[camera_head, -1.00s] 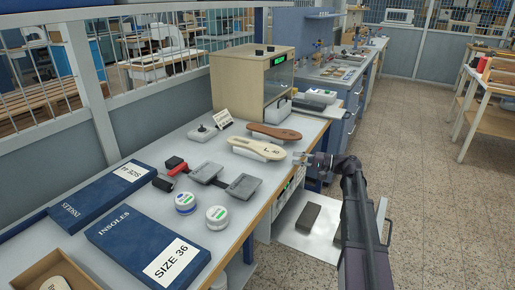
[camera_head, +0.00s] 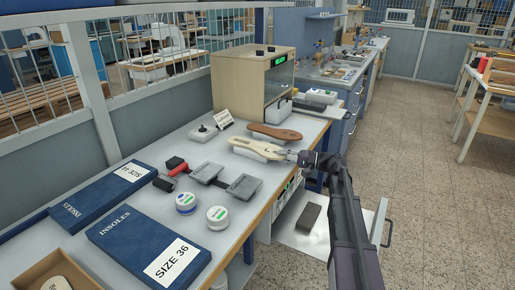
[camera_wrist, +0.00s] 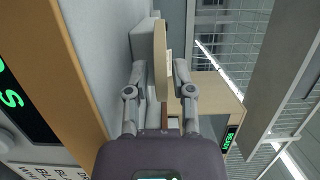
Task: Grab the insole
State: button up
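A cream insole (camera_head: 252,147) marked "L" lies on a white stand (camera_head: 255,155) near the table's right edge. A brown insole (camera_head: 275,132) lies on a similar stand just behind it. My gripper (camera_head: 285,154) is at the right end of the cream insole. In the wrist view the cream insole (camera_wrist: 160,48) shows edge-on, between the two fingers of my gripper (camera_wrist: 158,78). The fingers are apart, with a visible gap on the right side. The head view is too small to show contact.
A wooden box machine (camera_head: 252,80) stands behind the insoles. Two grey plates (camera_head: 243,186), two round tins (camera_head: 217,217) and blue insole boxes (camera_head: 150,243) lie to the left and front. An open drawer (camera_head: 300,235) with a dark block (camera_head: 308,217) juts out below the table.

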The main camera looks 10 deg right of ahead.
aim_at(276, 154)
jog(key=shift+x, duration=1.65)
jog(key=shift+s, duration=0.1)
grip_shut()
